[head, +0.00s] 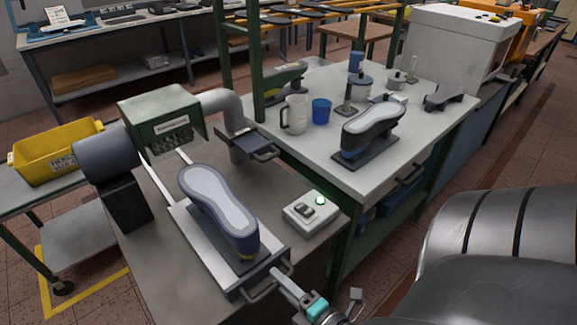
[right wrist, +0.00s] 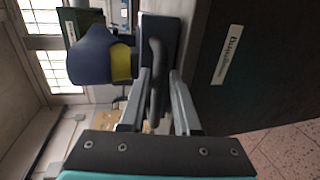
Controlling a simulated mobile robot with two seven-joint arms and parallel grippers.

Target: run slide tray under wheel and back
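The slide tray (head: 181,215) lies on rails on the bench, pulled toward the front. A shoe last (head: 215,195) with a pale sole up and dark blue sides rests on it. Its blue side and yellow end show in the right wrist view (right wrist: 95,55). The tray's handle (head: 258,294) is at its front end. My right gripper (head: 278,274) is at this handle. In the right wrist view the dark handle bar (right wrist: 157,75) lies between my two fingers, which look closed on it. The dark grey wheel (head: 105,157) stands beside the rails, behind and left of the tray. My left gripper is out of view.
A green machine housing (head: 160,118) and grey duct stand behind the rails. A switch box (head: 314,212) with a green light sits right of the tray. A yellow bin (head: 58,152) is at left. A second table (head: 310,165) holds mugs and another last.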

